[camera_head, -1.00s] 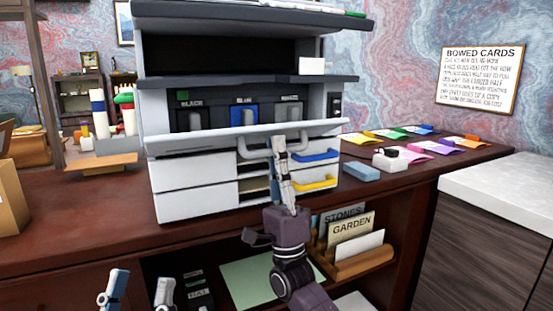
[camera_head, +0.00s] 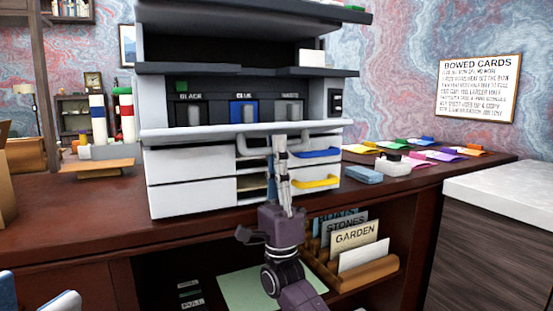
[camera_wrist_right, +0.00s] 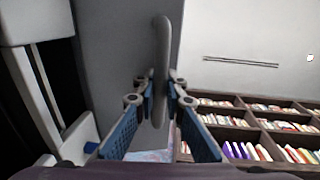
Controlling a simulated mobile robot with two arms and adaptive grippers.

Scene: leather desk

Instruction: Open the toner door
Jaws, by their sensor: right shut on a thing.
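The printer's toner door (camera_head: 190,135) is a pale panel folded down to about level, seen nearly edge-on in the head view. Above it the toner bay shows cartridges labelled black (camera_head: 195,115), blue (camera_head: 243,113) and waste (camera_head: 288,111). A grey bar handle (camera_head: 244,149) hangs at the door's front edge. My right gripper (camera_head: 280,142) is shut on this handle. In the right wrist view the handle (camera_wrist_right: 161,50) stands between the blue-padded fingers (camera_wrist_right: 159,98). My left gripper (camera_head: 38,298) shows at the lower left, fingers apart and empty, partly cut off.
White paper drawers (camera_head: 190,195) lie below the door, with blue (camera_head: 315,154) and yellow (camera_head: 316,182) handles to the right. A blue block (camera_head: 362,175) and a white item (camera_head: 394,167) lie right of the printer. A file rack (camera_head: 365,270) stands on the lower shelf.

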